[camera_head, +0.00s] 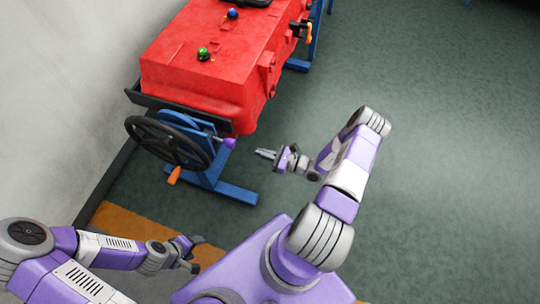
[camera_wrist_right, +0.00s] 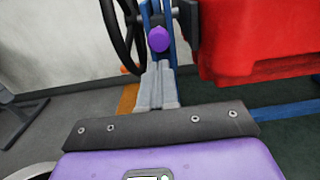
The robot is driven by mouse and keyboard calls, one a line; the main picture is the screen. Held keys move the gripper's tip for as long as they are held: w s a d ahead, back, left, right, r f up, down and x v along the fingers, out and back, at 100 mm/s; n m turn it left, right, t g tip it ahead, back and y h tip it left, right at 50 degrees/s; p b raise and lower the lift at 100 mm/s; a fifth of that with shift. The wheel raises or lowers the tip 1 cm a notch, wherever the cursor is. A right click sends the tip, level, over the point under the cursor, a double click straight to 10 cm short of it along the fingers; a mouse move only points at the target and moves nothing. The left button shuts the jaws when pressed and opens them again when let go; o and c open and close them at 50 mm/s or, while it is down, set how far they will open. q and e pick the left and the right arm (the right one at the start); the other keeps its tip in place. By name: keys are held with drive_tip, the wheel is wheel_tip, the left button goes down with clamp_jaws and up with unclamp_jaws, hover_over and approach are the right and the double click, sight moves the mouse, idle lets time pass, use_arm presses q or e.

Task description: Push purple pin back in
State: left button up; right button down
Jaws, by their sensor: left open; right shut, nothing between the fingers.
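The purple pin (camera_head: 230,142) sticks out from the blue stand (camera_head: 205,135), to the right of the black handwheel, below the red tank. It also shows in the right wrist view as a round purple knob (camera_wrist_right: 158,39), just beyond my fingertips in the picture. My right gripper (camera_head: 266,154) is shut and empty, to the right of the pin and apart from it in the head view. In the right wrist view the closed fingers (camera_wrist_right: 156,88) point toward the knob. My left gripper (camera_head: 194,252) is open and empty, low at the left, far from the pin.
The black handwheel (camera_head: 168,143) with an orange handle (camera_head: 174,175) stands left of the pin. The red tank (camera_head: 215,65) carries green and blue knobs on top. A grey wall (camera_head: 60,90) is at the left. Open green floor (camera_head: 440,130) lies at the right.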

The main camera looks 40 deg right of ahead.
sight(235, 144)
drive_tip(key=b+x, duration=0.1)
drive_tip(key=x, duration=0.6)
drive_tip(key=shift+w+a, duration=0.25)
drive_tip(key=shift+w, duration=0.1)
use_arm(q)
drive_tip(key=shift+f, duration=0.75)
